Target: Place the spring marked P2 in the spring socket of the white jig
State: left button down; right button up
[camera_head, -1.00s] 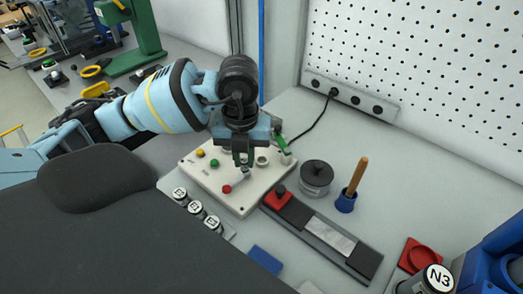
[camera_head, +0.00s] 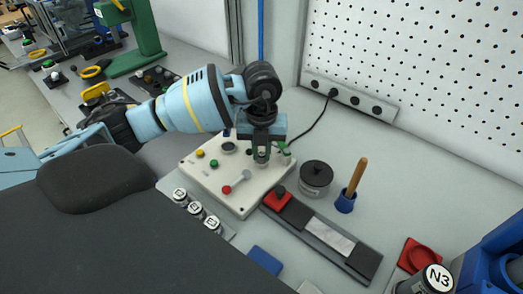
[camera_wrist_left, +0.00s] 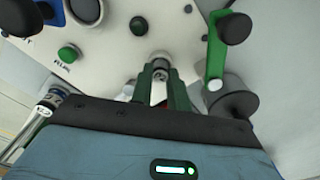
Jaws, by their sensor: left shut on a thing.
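The white jig (camera_head: 205,185) lies on the bench with buttons, a red-tipped lever (camera_head: 236,183) and a green clamp (camera_head: 284,152) on it. My left gripper (camera_head: 261,160) is over its right rear part, at a round grey socket beside the clamp. In the left wrist view the green fingers (camera_wrist_left: 159,78) are shut on a small grey cylindrical piece (camera_wrist_left: 160,66), apparently the spring. Its mark cannot be read. The fingers hide most of the piece and the socket, so I cannot tell how deep it sits. My right gripper is out of view.
Labelled cylinders (camera_head: 196,208) stand in a row along the jig's front left edge. The clamp (camera_wrist_left: 215,45) is close beside the fingers.

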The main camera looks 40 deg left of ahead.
aim_at(262, 154)
pick_arm(q)
jog(key=shift+f, duration=0.35)
jog(key=c, duration=1.3)
grip_release()
jog(key=shift+c, duration=0.2)
notch_tip(262, 154, up, 12)
jog(key=shift+r+p, duration=0.2)
jog(key=shift+p, duration=0.1)
